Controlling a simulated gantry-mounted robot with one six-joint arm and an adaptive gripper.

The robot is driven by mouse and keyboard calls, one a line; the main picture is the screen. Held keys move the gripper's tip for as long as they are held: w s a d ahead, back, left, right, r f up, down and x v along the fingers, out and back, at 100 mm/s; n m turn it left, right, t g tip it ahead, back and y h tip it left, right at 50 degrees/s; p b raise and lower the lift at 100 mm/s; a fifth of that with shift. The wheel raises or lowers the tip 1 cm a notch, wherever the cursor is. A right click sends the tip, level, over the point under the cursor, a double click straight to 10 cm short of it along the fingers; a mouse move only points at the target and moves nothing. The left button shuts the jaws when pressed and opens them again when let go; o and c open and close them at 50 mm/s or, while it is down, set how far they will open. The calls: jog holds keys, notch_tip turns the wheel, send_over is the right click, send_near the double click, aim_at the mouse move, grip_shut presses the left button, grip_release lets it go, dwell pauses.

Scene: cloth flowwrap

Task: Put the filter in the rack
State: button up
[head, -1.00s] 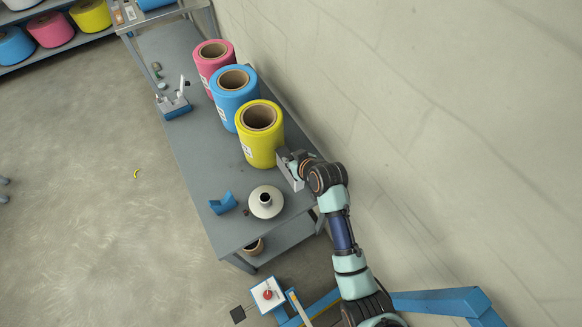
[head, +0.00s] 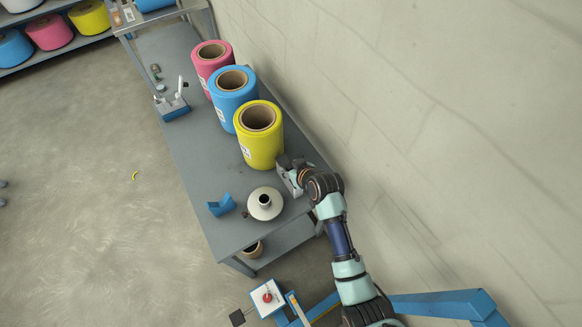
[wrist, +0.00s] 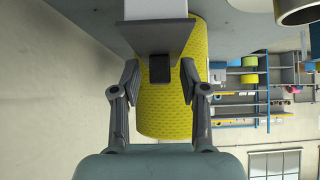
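A pale box with a grey plate (wrist: 158,35) and a small black block (wrist: 160,70) sits in front of my gripper in the wrist view. I cannot tell for certain whether it is the filter or the rack. My gripper (wrist: 158,82) is open, with a finger on each side of the black block and a visible gap to both. In the head view my gripper (head: 300,178) is low over the near right of the table, beside the yellow roll, and its fingers are hard to make out. Nothing else there is clearly the filter.
Yellow (head: 260,148), blue (head: 226,110) and pink (head: 205,80) rolls stand in a row on the grey table (head: 195,150). A white round piece with a dark centre (head: 265,212) and a blue angled holder (head: 221,207) lie near the front edge. A wall runs along the right.

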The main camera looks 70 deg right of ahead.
jog(key=shift+s+a+r, duration=0.15)
jog(key=shift+r, duration=0.25)
jog(key=p+v, duration=0.3)
jog(key=v, duration=0.8)
jog(key=shift+s, duration=0.15)
jog(key=shift+a+r, duration=0.1)
jog(key=shift+a, duration=0.05)
